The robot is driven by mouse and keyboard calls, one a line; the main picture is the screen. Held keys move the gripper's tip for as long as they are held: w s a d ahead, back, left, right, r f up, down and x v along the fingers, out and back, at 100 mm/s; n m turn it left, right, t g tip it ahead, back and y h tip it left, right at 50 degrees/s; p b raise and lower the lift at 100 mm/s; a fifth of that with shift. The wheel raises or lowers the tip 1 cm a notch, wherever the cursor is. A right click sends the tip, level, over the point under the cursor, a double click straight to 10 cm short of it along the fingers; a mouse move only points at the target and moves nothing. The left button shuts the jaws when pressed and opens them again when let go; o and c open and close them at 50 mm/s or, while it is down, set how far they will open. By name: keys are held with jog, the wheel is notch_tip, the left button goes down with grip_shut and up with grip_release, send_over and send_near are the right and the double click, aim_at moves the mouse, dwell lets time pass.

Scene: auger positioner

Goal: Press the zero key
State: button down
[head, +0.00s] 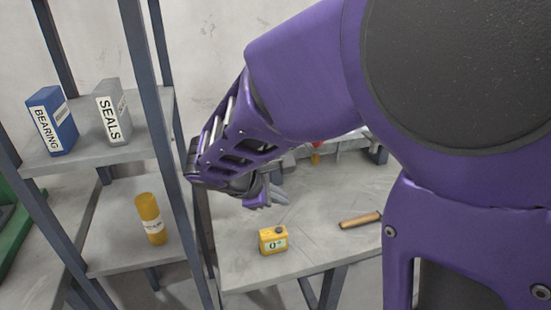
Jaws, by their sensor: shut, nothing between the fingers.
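A small yellow box (266,235) stands near the front left of the grey bench. I cannot tell from this view which part is the zero key. My gripper (284,197) is shut and empty. In the picture it is above and slightly right of the yellow box, with a gap between them. Its grey fingertips point to the right, and my purple arm hides part of the bench behind.
A brown-handled tool (360,220) lies right of the box on the bench (318,240). A dark-framed shelf at left holds a blue BEARING box (52,121), a grey SEALS box (111,111) and a yellow cylinder (150,218). A red-and-yellow item (316,153) is at the back.

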jog(key=d+r+m+g, duration=0.1)
jog(key=d+m+g, duration=0.1)
jog(key=m, duration=0.3)
notch_tip(320, 180, up, 5)
jog(key=m+g+y+p, duration=0.2)
jog(key=m+g+y, duration=0.3)
jog(key=m, duration=0.4)
send_over(279, 229)
jog(key=shift+a+r+t+y, duration=0.1)
jog(key=shift+r+t+y, duration=0.05)
jog(key=shift+t+y, duration=0.3)
notch_tip(279, 229, down, 14)
jog(key=shift+f+b, duration=0.1)
jog(key=shift+b, duration=0.9)
